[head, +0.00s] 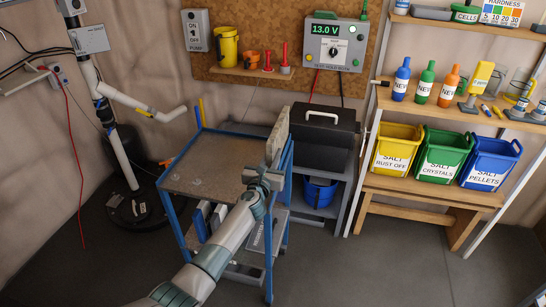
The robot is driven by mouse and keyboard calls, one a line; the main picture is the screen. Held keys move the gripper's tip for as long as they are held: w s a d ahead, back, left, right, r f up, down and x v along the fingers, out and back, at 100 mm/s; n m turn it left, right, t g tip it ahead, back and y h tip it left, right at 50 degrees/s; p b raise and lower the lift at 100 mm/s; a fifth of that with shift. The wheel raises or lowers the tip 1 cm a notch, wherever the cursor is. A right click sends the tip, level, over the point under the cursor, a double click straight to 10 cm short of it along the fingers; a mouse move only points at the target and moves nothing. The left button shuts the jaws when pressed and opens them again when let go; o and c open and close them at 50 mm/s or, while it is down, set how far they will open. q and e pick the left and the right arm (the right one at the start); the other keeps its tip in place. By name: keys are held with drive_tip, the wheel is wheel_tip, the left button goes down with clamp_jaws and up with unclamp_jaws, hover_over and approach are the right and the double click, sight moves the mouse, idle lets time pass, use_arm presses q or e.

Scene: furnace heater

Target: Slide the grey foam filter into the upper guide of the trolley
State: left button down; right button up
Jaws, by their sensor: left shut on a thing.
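The trolley (212,160) has a blue frame and a flat grey-brown top, and stands left of centre. My left gripper (265,175) is at the trolley's right side, with its arm reaching up from the bottom of the view. It is shut on the grey foam filter (279,134), a narrow upright slab seen nearly edge-on along the trolley's right edge. The gripper hides the filter's near end and part of the frame there. I cannot tell whether the filter is in the upper guide, as the guide is not clearly visible. My right gripper is out of view.
White and blue panels (203,222) stand lower in the trolley. A black box (322,140) on a grey stand, with a blue bucket (320,191) below, is close on the right. A wooden shelf with salt bins (397,153) stands further right. Floor (400,265) at lower right is clear.

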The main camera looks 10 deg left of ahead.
sight(269, 164)
use_arm(q)
drive_tip(key=shift+w, duration=0.5)
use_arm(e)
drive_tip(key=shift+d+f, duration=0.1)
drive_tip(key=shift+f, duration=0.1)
use_arm(q)
drive_tip(key=c, duration=1.6)
unclamp_jaws()
drive_tip(key=shift+o, duration=0.2)
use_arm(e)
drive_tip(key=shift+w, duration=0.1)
use_arm(q)
drive_tip(key=shift+s+p, duration=0.35)
drive_tip(key=shift+s, duration=0.65)
drive_tip(key=s+p, duration=0.1)
drive_tip(key=s, duration=0.5)
drive_tip(key=shift+s+a, duration=0.1)
drive_tip(key=shift+a, duration=0.05)
drive_tip(key=s, duration=0.9)
drive_tip(key=shift+s+a, duration=0.15)
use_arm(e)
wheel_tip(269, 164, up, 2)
use_arm(q)
drive_tip(key=shift+r, duration=0.1)
